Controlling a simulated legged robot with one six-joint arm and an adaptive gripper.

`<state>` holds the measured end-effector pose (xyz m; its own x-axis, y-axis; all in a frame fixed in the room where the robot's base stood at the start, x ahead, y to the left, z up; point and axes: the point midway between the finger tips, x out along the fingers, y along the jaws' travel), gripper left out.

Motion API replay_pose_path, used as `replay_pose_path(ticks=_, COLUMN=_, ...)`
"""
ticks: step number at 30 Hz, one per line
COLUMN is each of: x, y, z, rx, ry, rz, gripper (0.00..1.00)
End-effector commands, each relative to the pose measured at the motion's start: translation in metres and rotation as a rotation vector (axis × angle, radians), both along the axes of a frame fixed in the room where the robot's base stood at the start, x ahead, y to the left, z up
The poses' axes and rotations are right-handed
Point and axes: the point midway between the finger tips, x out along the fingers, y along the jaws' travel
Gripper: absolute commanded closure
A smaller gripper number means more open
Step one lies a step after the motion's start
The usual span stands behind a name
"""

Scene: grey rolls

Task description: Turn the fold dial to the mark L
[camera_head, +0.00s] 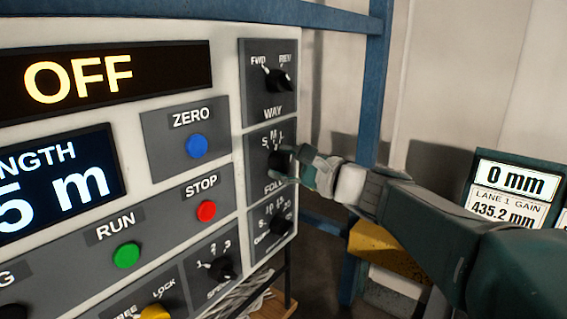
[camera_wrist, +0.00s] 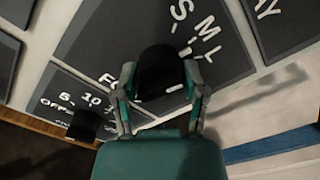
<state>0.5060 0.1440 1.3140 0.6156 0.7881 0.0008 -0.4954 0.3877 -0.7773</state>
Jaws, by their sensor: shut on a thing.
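The fold dial (camera_head: 280,159) is a black knob on the grey panel, with the marks S, M and L above it and its label below. In the wrist view the dial (camera_wrist: 161,72) stands between my two fingers, and the marks lie up and to its right. My gripper (camera_head: 294,165) is shut on the dial, one finger on each side; it also shows in the wrist view (camera_wrist: 160,80). The mark L (camera_wrist: 209,53) is clear of the fingers.
The way dial (camera_head: 277,79) is above and another dial (camera_head: 279,224) is close below on the same column. The red stop button (camera_head: 206,211) and blue zero button (camera_head: 197,146) lie to the left. A blue post (camera_head: 376,90) stands behind my arm.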

Motion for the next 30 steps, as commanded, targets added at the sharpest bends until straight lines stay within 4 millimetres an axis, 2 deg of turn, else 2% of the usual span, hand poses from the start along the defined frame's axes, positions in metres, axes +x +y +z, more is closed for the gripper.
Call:
replay_pose_path(ticks=15, x=-0.0004, y=0.0009, z=-0.0028, rx=0.194, ry=0.256, rz=0.003, gripper=0.92)
replay_pose_path(ticks=30, x=-0.0003, y=0.001, z=-0.0029, rx=0.234, ry=0.308, rz=0.002, gripper=0.92)
